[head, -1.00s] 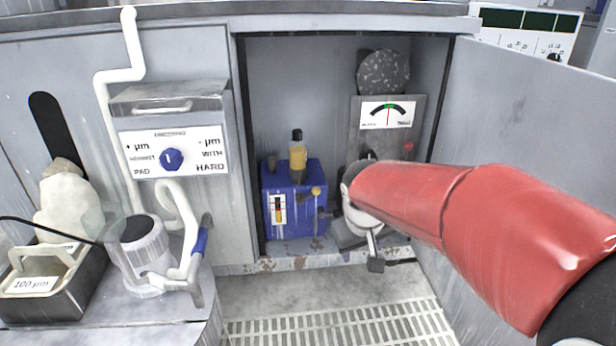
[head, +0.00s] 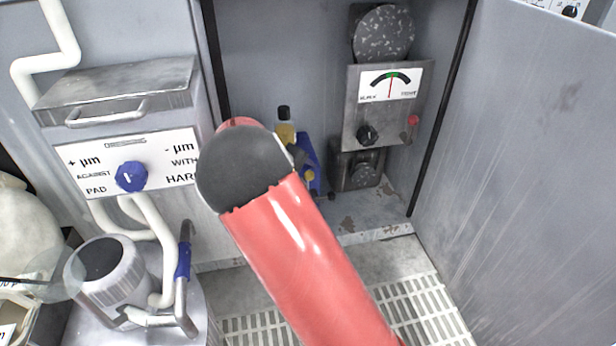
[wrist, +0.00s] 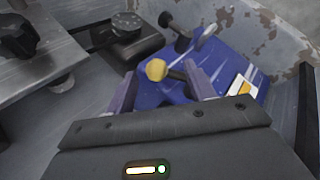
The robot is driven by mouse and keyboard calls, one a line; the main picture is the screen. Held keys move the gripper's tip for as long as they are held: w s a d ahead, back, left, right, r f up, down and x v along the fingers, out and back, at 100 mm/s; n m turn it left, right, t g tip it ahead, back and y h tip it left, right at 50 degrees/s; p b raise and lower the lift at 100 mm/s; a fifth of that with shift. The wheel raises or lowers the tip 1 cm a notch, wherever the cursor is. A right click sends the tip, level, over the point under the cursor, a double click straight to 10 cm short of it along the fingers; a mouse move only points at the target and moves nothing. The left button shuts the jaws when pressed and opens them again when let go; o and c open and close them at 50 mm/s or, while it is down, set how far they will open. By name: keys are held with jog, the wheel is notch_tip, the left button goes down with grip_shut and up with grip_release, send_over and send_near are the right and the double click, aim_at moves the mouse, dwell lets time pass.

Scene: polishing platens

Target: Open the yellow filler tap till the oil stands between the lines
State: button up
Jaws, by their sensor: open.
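The yellow tap knob (wrist: 156,69) shows in the wrist view on a short dark stem, on the blue oil box (wrist: 222,62). My gripper (wrist: 161,77) is open, its two fingers on either side of the knob and stem; I cannot tell whether they touch. In the head view my red arm covers most of the blue box (head: 310,158) and hides my gripper.
The box is in an open cabinet with a grey door (head: 520,150) at right. A dial panel (head: 385,105) with a black knob and red switch stands beside it. At left are a blue-knobbed panel (head: 130,177) and a metal cup (head: 110,275). A grated floor lies in front.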

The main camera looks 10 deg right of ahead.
aim_at(306, 175)
jog(key=shift+x, duration=1.8)
jog(key=shift+r, duration=0.1)
grip_shut()
jog(key=shift+w, duration=0.1)
